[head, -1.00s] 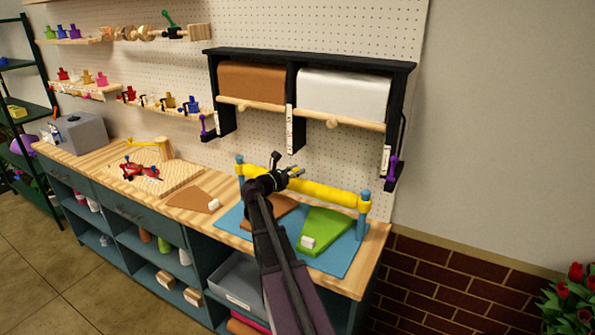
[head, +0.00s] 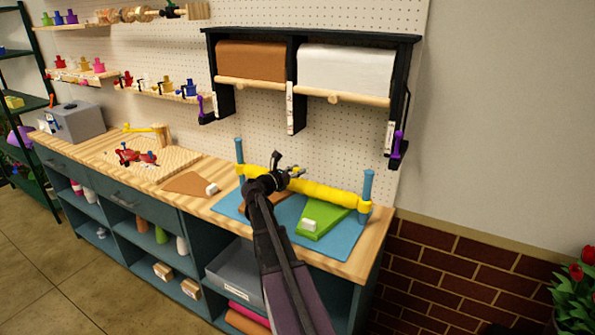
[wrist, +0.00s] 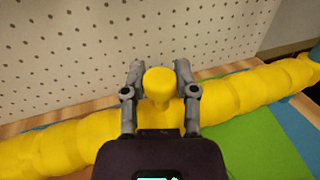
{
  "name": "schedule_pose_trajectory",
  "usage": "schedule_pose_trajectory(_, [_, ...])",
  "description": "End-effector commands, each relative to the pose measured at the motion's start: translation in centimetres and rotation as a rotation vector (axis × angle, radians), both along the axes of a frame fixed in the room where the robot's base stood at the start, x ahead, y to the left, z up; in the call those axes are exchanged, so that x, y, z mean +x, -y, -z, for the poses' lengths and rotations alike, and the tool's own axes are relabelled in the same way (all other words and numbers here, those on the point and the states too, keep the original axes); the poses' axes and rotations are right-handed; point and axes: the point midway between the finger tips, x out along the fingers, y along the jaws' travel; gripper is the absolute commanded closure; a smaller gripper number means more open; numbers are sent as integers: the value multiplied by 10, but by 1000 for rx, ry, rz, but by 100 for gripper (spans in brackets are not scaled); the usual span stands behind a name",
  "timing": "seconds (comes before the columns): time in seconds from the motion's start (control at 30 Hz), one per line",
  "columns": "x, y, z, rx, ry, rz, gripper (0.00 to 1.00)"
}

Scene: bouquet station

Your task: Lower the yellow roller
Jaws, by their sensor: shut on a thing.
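The yellow roller (head: 328,194) spans between two blue posts, the left post (head: 239,152) and the right post (head: 367,186). Its ends sit around the posts, well below their tops. My gripper (head: 287,172) is at the roller's middle. In the wrist view my gripper (wrist: 161,92) is shut on the yellow knob (wrist: 160,84) that stands up from the roller (wrist: 235,95). Below the roller lie a green wedge-shaped piece (head: 318,220) with a white block and a brown piece, partly hidden by my arm, on the blue mat (head: 340,246).
A black rack (head: 310,36) with brown and white paper rolls hangs on the pegboard above. Left on the bench are a brown piece (head: 186,184), a wooden board with red things (head: 136,156) and a grey box (head: 77,122). Red flowers (head: 573,290) stand at lower right.

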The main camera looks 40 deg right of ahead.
Motion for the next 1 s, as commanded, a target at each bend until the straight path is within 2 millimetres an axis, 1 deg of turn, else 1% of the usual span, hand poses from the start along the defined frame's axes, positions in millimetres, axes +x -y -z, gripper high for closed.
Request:
schedule_pose_trajectory(0.03, [2, 1, 9, -1, 0, -4, 100])
schedule_pose_trajectory(0.23, [2, 1, 23, -1, 0, -4, 100])
schedule_pose_trajectory(0.67, [2, 1, 24, -2, -1, -4, 100])
schedule_pose_trajectory(0.7, [2, 2, 24, -2, -1, -4, 50])
schedule_pose_trajectory(0.77, [2, 1, 24, -2, -1, -3, 32])
schedule_pose_trajectory(0.8, [2, 1, 24, -2, -1, -3, 26])
schedule_pose_trajectory(1.0, [1, 1, 24, -1, 0, -1, 26])
